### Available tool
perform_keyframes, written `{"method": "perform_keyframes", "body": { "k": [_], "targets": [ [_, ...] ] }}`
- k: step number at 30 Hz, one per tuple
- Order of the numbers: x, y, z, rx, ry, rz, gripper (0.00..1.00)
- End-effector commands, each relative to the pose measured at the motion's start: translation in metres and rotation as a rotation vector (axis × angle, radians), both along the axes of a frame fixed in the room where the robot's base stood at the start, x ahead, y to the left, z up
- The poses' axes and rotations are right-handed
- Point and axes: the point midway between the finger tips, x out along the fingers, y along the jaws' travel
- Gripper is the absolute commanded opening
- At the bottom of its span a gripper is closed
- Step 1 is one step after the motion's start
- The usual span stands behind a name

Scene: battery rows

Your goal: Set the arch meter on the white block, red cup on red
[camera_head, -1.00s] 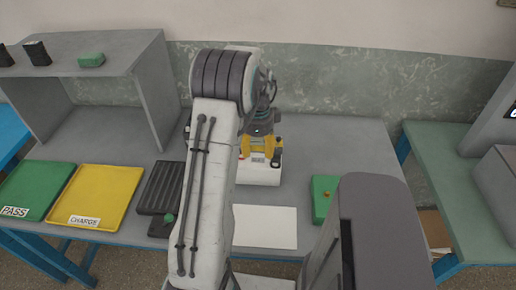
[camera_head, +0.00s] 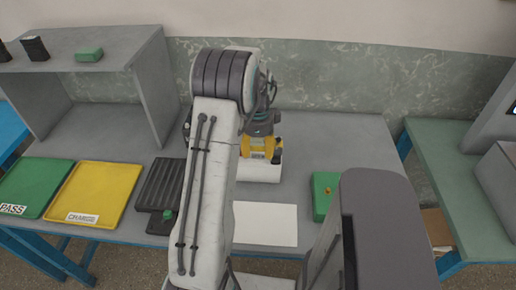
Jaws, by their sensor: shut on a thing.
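My gripper (camera_head: 264,132) points down at the back middle of the table, partly hidden behind my own arm. It is shut on the yellow arch meter (camera_head: 258,145), which has a small pale label on its front. The white block (camera_head: 258,172) is directly below the meter in the picture, its left part hidden by my arm. I cannot tell whether the meter touches the block. The meter's cups and the block's red contact cannot be made out clearly.
A green block (camera_head: 322,207) with a small knob stands on the right. A white sheet or plate (camera_head: 268,224) lies in front. A black ribbed tray (camera_head: 160,186), yellow CHARGE tray (camera_head: 103,193) and green PASS tray (camera_head: 32,187) lie left. A grey shelf (camera_head: 150,85) stands behind them.

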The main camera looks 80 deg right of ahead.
Motion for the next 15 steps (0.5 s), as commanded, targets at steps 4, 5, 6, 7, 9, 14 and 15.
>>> {"method": "perform_keyframes", "body": {
  "k": [4, 5, 6, 7, 9, 14, 15],
  "targets": [
    [0.0000, -0.0003, -0.0038, -0.001, 0.000, 0.000, 0.18],
    [0.0000, -0.0003, -0.0044, -0.001, 0.000, 0.000, 0.18],
    [0.0000, -0.0003, -0.0052, -0.001, 0.000, 0.000, 0.18],
    [0.0000, -0.0003, -0.0057, -0.001, 0.000, 0.000, 0.18],
    [0.0000, -0.0004, -0.0048, -0.002, 0.000, 0.000, 0.60],
    [0.0000, -0.0003, -0.0049, -0.001, 0.000, 0.000, 0.74],
    [0.0000, -0.0002, -0.0049, -0.001, 0.000, 0.000, 0.77]
  ]
}}
